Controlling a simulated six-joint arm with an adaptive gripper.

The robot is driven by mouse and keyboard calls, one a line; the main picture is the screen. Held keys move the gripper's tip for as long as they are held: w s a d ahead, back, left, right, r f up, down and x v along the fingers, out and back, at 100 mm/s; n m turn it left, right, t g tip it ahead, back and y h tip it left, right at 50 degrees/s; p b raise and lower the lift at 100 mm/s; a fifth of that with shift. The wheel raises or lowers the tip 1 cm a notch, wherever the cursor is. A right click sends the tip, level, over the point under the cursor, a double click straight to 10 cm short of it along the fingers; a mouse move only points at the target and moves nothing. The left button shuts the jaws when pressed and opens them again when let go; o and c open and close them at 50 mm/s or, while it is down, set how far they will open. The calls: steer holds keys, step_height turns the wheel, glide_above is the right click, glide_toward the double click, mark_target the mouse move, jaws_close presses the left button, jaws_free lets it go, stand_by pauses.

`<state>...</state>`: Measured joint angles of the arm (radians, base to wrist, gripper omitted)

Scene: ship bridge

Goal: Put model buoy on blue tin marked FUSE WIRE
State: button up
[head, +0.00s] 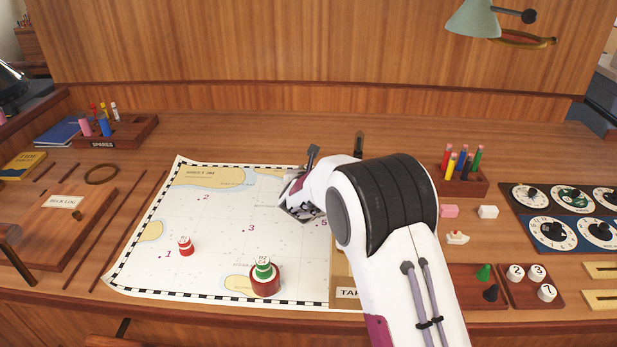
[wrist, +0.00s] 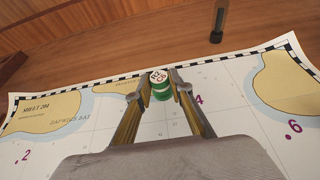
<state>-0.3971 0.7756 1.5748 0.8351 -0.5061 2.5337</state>
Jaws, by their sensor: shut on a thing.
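My gripper (wrist: 158,91) is shut on a small green-and-white striped cylinder (wrist: 161,92) with a lettered white top. It is held upright over the chart, near the far border and the number 4; the height is unclear. I cannot tell whether this cylinder is the model buoy. In the head view my arm hides the fingertips and the held piece. A similar green-and-white piece (head: 263,268) stands in a dark red round holder (head: 265,287) at the chart's front. No blue tin marked FUSE WIRE can be made out in either view.
The chart (head: 225,225) covers the middle of the desk. A red piece (head: 185,246) stands on its left. A partly hidden box labelled TAP (head: 350,293) is beside my arm. A pencil rack (head: 463,182) and dial boards (head: 560,232) lie right; a SPARES rack (head: 115,133) is back left.

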step_height(320, 180, up, 8)
steer(key=shift+f, duration=0.25)
steer(key=shift+r, duration=0.1)
steer(key=shift+a, duration=0.1)
stand_by(0.8)
steer(key=s+a+f, duration=0.1)
steer(key=s+f, duration=0.2)
steer(key=s, duration=0.3)
steer(key=s+a+r+n+g+y, duration=0.1)
steer(key=s+a+r+n+y, duration=0.1)
steer(key=s, duration=0.9)
steer(key=s+a+r+n+g+y, duration=0.1)
steer(key=s+a+r+n+y, duration=0.2)
steer(key=s, duration=0.9)
steer(key=s+a+r+n+g+y, duration=0.1)
steer(key=s+a+r+n+y, duration=0.2)
steer(key=s, duration=0.9)
steer(key=shift+a+r+y, duration=0.3)
steer(key=shift+a+r, duration=0.25)
steer(key=shift+r, duration=0.55)
